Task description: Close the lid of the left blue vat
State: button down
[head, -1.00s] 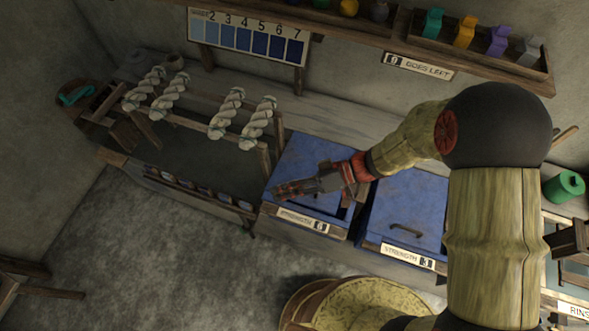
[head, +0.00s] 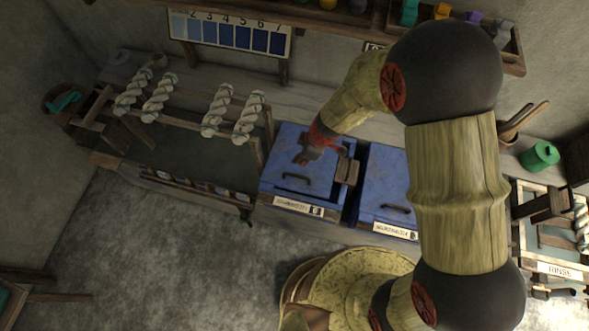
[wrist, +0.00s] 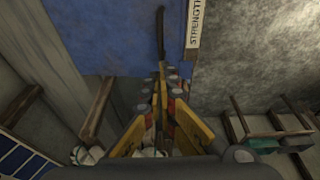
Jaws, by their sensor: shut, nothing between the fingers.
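The left blue vat (head: 268,186) stands below the yarn rack's right end. Its blue lid (head: 327,186) looks flat on the vat, with a dark handle (head: 297,178) near the front edge. My gripper (head: 303,158) is over the lid, behind the handle, with its fingers shut and empty. In the wrist view the fingers (wrist: 160,80) point along the blue lid (wrist: 110,35) toward the handle (wrist: 161,35). I cannot tell whether the fingertips touch the lid. The arm hides part of the lid's back.
The right blue vat (head: 384,185) stands close beside, partly behind my arm. A rack with white yarn skeins (head: 215,110) is to the left. Open floor (head: 150,250) lies front left.

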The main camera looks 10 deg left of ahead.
jog(key=b, duration=0.1)
send_over(291, 182)
jog(key=w+d, duration=0.1)
jog(key=w, duration=0.1)
jog(key=f, duration=0.9)
jog(key=shift+s+d+f, duration=0.1)
jog(key=shift+s+f, duration=0.05)
jog(key=shift+s, duration=0.05)
jog(key=shift+w+f, duration=0.1)
jog(key=shift+f, duration=0.6)
jog(key=shift+f, duration=0.1)
jog(key=f+b, duration=0.1)
jog(key=b, duration=0.2)
jog(key=s+f+b, duration=0.1)
jog(key=f+b, duration=0.1)
jog(key=b, duration=0.1)
jog(key=f+b, duration=0.1)
jog(key=b, duration=0.2)
jog(key=shift+s+f, duration=0.35)
jog(key=shift+r, duration=0.1)
